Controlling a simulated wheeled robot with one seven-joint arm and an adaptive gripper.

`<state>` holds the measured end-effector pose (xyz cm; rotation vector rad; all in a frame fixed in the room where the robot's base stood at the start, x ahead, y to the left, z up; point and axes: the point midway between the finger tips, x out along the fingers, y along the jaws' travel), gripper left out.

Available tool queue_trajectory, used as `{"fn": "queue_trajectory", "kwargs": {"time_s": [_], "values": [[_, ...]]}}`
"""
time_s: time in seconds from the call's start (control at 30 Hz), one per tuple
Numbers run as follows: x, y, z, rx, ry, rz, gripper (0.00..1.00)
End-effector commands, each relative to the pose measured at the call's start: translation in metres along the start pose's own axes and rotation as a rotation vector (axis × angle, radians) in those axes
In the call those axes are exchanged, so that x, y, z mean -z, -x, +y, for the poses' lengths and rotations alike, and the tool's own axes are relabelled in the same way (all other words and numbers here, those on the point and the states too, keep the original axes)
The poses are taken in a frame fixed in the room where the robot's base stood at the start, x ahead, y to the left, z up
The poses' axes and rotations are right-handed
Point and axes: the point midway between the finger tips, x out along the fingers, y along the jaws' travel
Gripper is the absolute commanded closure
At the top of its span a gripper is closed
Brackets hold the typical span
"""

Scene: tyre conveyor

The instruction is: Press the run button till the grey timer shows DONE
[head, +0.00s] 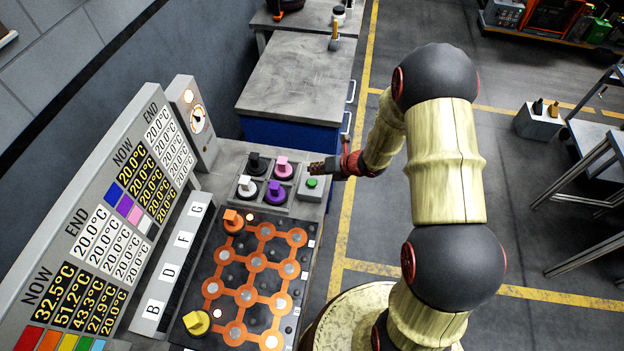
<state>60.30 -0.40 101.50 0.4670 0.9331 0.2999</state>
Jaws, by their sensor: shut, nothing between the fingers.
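The green run button (312,182) sits on a small grey box (311,193) at the right end of the console. My gripper (318,169) is shut and empty, with its fingertips just beyond the button in the picture. I cannot tell its height above the button or whether it touches the box. The grey timer (206,148) stands upright at the back left, with a round white dial (198,119) and a lit lamp (188,96) above it. The word DONE is not readable on it.
A holder with black (257,163), pink (283,167), white (247,186) and purple (275,193) knobs is left of the button. An orange-noded board (225,255) carries orange (233,220) and yellow (196,322) pieces. A temperature panel (100,215) leans at left.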

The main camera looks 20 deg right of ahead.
Motion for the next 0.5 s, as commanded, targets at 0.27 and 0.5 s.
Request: {"fn": "queue_trajectory", "kwargs": {"time_s": [0.27, 0.5], "values": [[-0.012, 0.016, 0.012, 0.0, 0.001, 0.0, 1.0], [-0.011, 0.015, 0.011, 0.0, 0.0, 0.0, 1.0]]}}
